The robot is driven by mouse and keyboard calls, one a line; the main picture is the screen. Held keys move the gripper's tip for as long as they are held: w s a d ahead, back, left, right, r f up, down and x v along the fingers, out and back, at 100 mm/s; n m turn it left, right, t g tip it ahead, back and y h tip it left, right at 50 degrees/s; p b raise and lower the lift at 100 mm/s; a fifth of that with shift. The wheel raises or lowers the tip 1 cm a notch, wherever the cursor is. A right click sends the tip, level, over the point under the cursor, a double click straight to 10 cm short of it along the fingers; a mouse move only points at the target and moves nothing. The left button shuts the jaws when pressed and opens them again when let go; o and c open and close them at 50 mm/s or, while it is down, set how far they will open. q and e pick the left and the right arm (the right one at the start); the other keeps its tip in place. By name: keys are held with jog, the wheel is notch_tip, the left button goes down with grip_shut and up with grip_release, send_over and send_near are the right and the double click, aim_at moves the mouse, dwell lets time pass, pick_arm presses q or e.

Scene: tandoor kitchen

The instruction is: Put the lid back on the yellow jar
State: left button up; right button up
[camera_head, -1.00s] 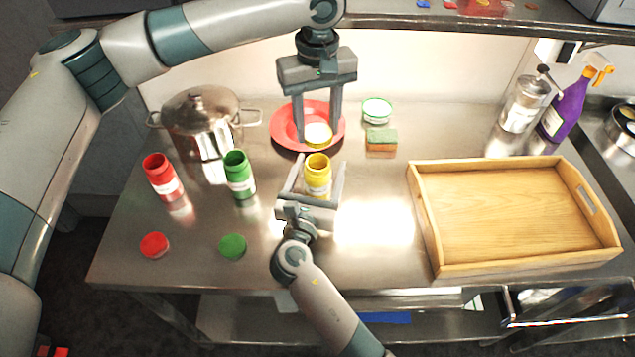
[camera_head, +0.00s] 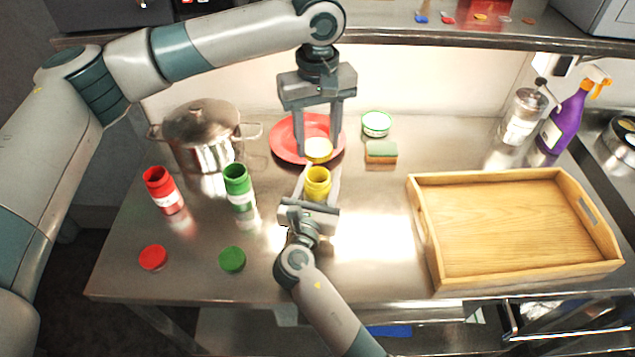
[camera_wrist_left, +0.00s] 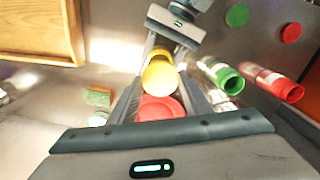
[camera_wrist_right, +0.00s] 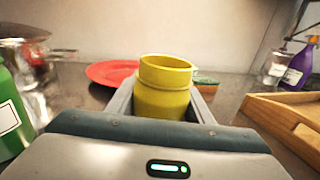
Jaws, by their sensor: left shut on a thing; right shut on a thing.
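The yellow jar (camera_head: 317,187) stands upright and open-topped near the middle of the steel table. My right gripper (camera_head: 318,180) is shut on its sides; the jar (camera_wrist_right: 162,95) also shows between the fingers in the right wrist view. My left gripper (camera_head: 319,148) points down from above, shut on the yellow lid (camera_head: 318,151). The lid is held behind the jar, in front of the red plate as seen from the head, apart from the jar's mouth. In the left wrist view the lid (camera_wrist_left: 160,79) partly overlaps the jar, so the gap is hard to judge.
An open green jar (camera_head: 238,185) and an open red jar (camera_head: 163,190) stand left, their lids in front. A pot (camera_head: 201,135), red plate (camera_head: 283,143), sponge (camera_head: 381,151) and small green-rimmed bowl (camera_head: 376,124) lie behind. A wooden tray (camera_head: 510,272) fills the right.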

pick_arm(q)
send_over(318, 185)
jog(key=w, duration=0.3)
jog(key=shift+s+f, duration=0.1)
jog(key=shift+f, duration=2.25)
jog(key=shift+f, duration=0.9)
jog(key=shift+f, duration=0.6)
